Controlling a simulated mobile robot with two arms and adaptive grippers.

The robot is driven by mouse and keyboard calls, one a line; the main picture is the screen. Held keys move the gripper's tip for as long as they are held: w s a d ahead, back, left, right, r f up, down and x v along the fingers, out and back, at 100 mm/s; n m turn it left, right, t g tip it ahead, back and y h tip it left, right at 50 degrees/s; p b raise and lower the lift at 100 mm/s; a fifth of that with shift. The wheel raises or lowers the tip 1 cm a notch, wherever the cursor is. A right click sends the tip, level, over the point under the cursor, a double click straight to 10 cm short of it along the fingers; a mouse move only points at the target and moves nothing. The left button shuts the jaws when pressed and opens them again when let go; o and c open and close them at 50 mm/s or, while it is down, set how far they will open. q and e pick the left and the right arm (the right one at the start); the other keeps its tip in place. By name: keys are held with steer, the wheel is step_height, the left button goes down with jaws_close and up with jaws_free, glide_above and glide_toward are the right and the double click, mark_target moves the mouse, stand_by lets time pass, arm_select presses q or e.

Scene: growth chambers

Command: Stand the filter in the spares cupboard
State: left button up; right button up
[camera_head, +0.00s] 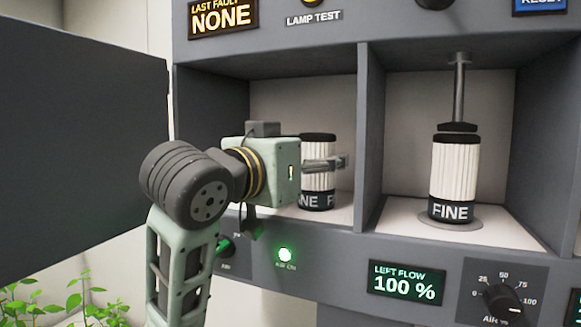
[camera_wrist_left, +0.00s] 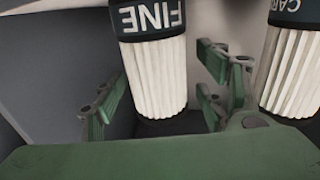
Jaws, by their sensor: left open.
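A white pleated filter with dark caps, marked FINE (camera_head: 318,183), stands upright in the left compartment (camera_head: 275,100) of the grey cabinet. My left gripper (camera_head: 330,163) is open at this filter, with its fingers at the pleated body. In the left wrist view the FINE filter (camera_wrist_left: 155,80) shows upside down between the spread green fingers; I cannot tell whether they touch it. A second filter marked CAR… (camera_wrist_left: 290,75) stands beside it there; my arm seems to hide it in the head view. My right gripper is not in view.
Another FINE filter (camera_head: 455,170) stands on a round seat in the right compartment, under a rod with a plate. A divider (camera_head: 369,140) separates the compartments. A dark open door panel (camera_head: 85,150) is at the left. Plants (camera_head: 90,300) are below; a dial (camera_head: 503,298) is lower right.

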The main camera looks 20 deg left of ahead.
arm_select(q)
steer(key=b+v, duration=0.3)
steer(key=v, duration=0.7)
steer(key=shift+s, duration=0.35)
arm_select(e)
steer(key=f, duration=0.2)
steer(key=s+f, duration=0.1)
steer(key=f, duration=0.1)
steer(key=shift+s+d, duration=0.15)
arm_select(q)
steer(key=shift+a, duration=0.1)
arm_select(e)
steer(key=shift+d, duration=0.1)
arm_select(q)
steer(key=shift+f, duration=0.15)
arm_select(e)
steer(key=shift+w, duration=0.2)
